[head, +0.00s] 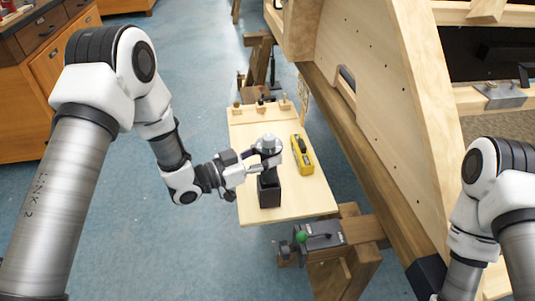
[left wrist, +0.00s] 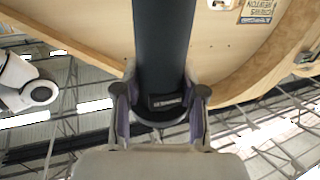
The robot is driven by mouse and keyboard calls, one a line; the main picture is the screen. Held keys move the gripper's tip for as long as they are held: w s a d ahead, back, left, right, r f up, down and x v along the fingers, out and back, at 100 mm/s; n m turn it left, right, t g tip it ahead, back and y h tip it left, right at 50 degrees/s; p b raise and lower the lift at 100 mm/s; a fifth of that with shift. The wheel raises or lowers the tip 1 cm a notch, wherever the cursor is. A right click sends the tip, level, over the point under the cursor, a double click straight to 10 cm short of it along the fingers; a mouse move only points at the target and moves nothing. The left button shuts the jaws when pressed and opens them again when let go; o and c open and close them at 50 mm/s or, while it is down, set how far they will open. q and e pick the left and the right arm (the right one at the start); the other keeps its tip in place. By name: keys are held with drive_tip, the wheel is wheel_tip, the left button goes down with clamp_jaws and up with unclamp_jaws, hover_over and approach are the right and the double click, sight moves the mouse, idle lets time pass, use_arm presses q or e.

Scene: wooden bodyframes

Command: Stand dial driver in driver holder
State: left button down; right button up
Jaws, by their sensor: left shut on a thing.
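The dial driver (head: 268,142) has a grey dial head and a dark body, and stands about upright on the light wooden board (head: 240,205). My left gripper (head: 255,167) reaches it from the left and is shut on its dark body. In the left wrist view the dark driver (left wrist: 164,50) runs between the two fingers (left wrist: 160,115). The driver holder (head: 269,192) is a black square box directly below the driver. The driver's lower end meets the holder's top; I cannot tell how deep it sits. My right gripper is out of view.
A yellow tool (head: 302,155) lies right of the holder on the board. A wooden rack (head: 262,112) is at the board's far end. A large wooden frame (head: 370,90) rises to the right. A grey vise (head: 320,235) is by the near edge. Blue floor lies left.

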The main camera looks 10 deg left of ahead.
use_arm(q)
drive_tip(key=shift+f+b, duration=0.35)
drive_tip(key=shift+f, duration=0.15)
idle(0.3)
drive_tip(key=c, duration=0.6)
unclamp_jaws()
drive_tip(key=shift+f, duration=0.1)
drive_tip(key=v, duration=1.9)
